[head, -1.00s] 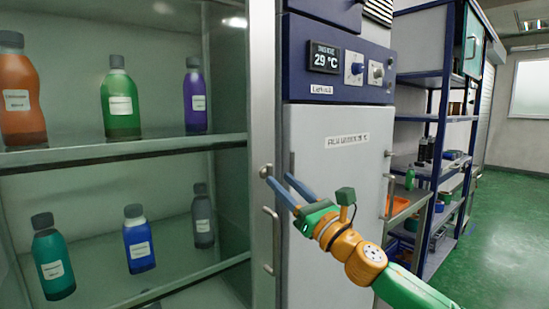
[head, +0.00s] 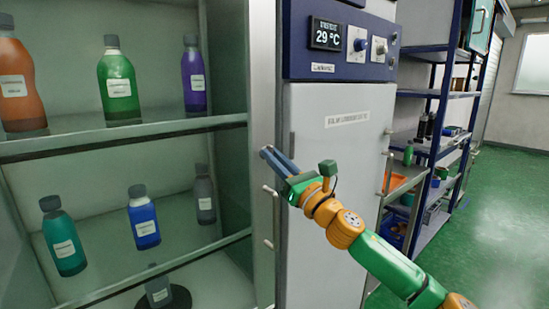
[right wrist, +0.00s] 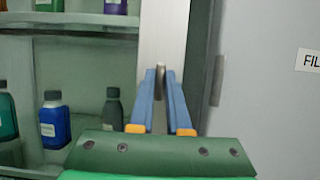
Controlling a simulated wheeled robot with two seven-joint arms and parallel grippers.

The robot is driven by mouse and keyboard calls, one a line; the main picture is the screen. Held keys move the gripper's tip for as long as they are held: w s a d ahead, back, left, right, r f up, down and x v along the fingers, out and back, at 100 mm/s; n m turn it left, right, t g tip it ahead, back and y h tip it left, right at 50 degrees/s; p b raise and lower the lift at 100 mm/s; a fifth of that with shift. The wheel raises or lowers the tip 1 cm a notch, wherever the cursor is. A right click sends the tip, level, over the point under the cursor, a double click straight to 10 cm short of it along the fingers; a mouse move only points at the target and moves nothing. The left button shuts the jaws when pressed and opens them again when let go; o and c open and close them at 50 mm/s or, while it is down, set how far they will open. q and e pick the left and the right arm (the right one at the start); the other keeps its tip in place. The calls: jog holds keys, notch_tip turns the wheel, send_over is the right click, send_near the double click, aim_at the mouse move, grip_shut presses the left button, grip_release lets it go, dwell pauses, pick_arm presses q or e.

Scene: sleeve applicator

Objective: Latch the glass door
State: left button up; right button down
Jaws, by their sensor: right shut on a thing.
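The glass door's upright metal edge frame (head: 262,95) stands at the right side of the bottle cabinet in the head view. A bar handle (head: 269,217) is on it, below my gripper. My right gripper (head: 267,155) is at this frame, its blue fingers close together. In the right wrist view, the blue fingertips (right wrist: 160,73) are shut on a small metal latch knob (right wrist: 159,80) in front of the pale door frame (right wrist: 163,30). In the head view the fingers hide the knob. I cannot tell whether the latch is engaged. My left gripper is not in view.
Several bottles, such as a green one (head: 119,85) and a blue one (head: 144,220), stand on the cabinet's shelves. A white-doored unit (head: 335,200) with a temperature display (head: 325,33) adjoins on the right. Blue shelving (head: 436,120) stands beyond it, by open green floor (head: 500,220).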

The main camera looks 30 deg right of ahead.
jog(key=shift+r+m, duration=0.1)
jog(key=shift+m, duration=0.3)
jog(key=m+h+p, duration=0.1)
jog(key=m, duration=0.2)
jog(key=m+h+p, duration=0.1)
jog(key=m+h, duration=0.1)
jog(key=shift+r+m, duration=0.15)
jog(key=shift+m, duration=0.25)
jog(key=m+g+h+p, duration=0.1)
jog(key=m+p, duration=0.1)
jog(key=m, duration=0.1)
jog(key=m+h+p, duration=0.1)
jog(key=m+h, duration=0.1)
jog(key=m, duration=0.1)
jog(key=shift+a+r+g+p, duration=0.1)
jog(key=shift+g+p, duration=0.25)
jog(key=shift+g, duration=0.05)
jog(key=m+g+p, duration=0.1)
jog(key=m+p, duration=0.1)
jog(key=m, duration=0.1)
jog(key=m+g+h+p, duration=0.1)
jog(key=m+p, duration=0.2)
jog(key=m, duration=0.1)
jog(key=shift+p, duration=0.35)
jog(key=shift+f+m+g+p, duration=0.2)
jog(key=shift+m+g+p, duration=0.6)
jog(key=shift+m+p, duration=0.6)
jog(key=c, duration=0.9)
grip_release()
